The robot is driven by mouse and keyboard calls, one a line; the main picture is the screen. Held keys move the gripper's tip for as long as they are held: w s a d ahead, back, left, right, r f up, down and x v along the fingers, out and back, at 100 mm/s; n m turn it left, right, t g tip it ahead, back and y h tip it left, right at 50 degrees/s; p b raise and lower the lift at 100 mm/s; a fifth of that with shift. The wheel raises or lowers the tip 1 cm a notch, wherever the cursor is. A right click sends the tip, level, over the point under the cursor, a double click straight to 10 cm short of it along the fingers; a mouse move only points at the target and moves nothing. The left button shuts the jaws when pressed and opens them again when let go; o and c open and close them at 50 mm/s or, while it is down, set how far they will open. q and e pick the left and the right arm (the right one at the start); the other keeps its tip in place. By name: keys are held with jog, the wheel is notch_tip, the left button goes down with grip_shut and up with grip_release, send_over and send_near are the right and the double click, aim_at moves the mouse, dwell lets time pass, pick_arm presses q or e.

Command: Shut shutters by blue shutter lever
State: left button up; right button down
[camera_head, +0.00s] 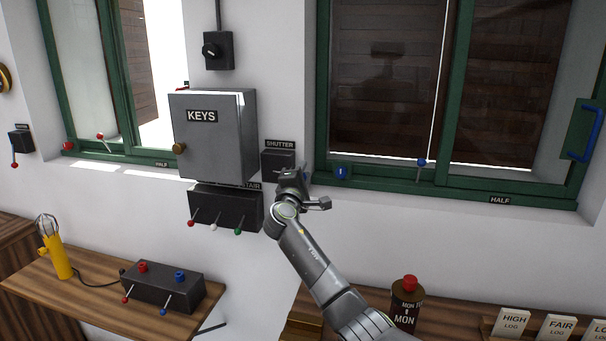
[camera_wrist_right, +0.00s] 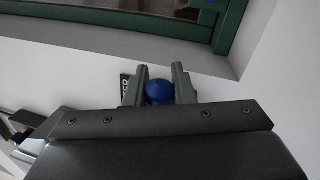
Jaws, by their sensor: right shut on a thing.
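The dark shutter lever box (camera_head: 278,162), labelled SHUTTER, is on the wall between the key cabinet and the right window. My right gripper (camera_head: 291,178) is in front of it. In the right wrist view the blue ball knob (camera_wrist_right: 159,92) of the lever sits between the two fingers (camera_wrist_right: 160,88), which are shut on it. The lever's rod is hidden. Brown slatted shutters (camera_head: 385,95) cover most of the right window, with a bright strip below them. My left gripper is not in view.
The grey KEYS cabinet (camera_head: 213,138) and a three-lever box (camera_head: 226,207) are close left of my right gripper. The green right window frame (camera_head: 400,188), with a blue-knobbed lever (camera_head: 421,163), is close right. Two wooden shelves with objects are below.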

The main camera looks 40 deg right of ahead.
jog(key=shift+r, duration=0.25)
jog(key=c, duration=1.6)
grip_release()
jog(key=shift+c, duration=0.2)
jog(key=o, duration=0.4)
jog(key=shift+d+f, duration=0.15)
jog(key=shift+f, duration=0.05)
jog(key=shift+o, duration=0.2)
jog(key=shift+s+a+f, duration=0.15)
jog(key=shift+s+a, duration=0.05)
jog(key=shift+a, duration=0.2)
jog(key=b+v, duration=0.6)
jog(key=v, duration=1)
jog(key=shift+a, duration=0.15)
jog(key=shift+s+f, duration=0.15)
jog(key=shift+s, duration=0.05)
